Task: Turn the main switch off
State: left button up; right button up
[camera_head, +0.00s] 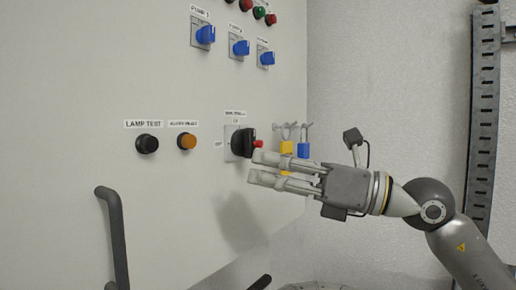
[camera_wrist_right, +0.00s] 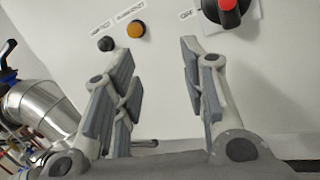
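The main switch (camera_head: 238,143) is a black rotary knob with a red part on a light plate, low on the right side of the grey panel. In the right wrist view the switch (camera_wrist_right: 227,12) is at the top edge, partly cut off, with an "OFF" label to its left. My right gripper (camera_head: 253,168) comes in from the right, just below and in front of the switch. In the right wrist view its fingers (camera_wrist_right: 157,50) are spread with nothing between them. I cannot tell whether a fingertip touches the switch. My left gripper is not in view.
A yellow padlock (camera_head: 286,148) and a blue padlock (camera_head: 303,150) hang right of the switch. A black lamp test button (camera_head: 147,144) and an orange button (camera_head: 187,141) sit to its left. Blue pump switches (camera_head: 204,35) are above. A dark handle (camera_head: 115,240) stands out at lower left.

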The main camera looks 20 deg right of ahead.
aim_at(254, 148)
jog(key=d+r+m+t+h, duration=0.1)
jog(key=d+r+t+h, duration=0.2)
jog(key=d+h, duration=0.3)
jog(key=shift+y, duration=0.3)
jog(key=p+x, duration=0.1)
jog(key=x, duration=0.2)
jog(key=p+x, duration=0.2)
jog(key=x, duration=0.2)
jog(key=w+d+p+x, duration=0.1)
jog(key=p+x, duration=0.1)
jog(key=x, duration=0.1)
jog(key=shift+w+a+f, duration=0.15)
jog(key=shift+w+f, duration=0.1)
grip_shut()
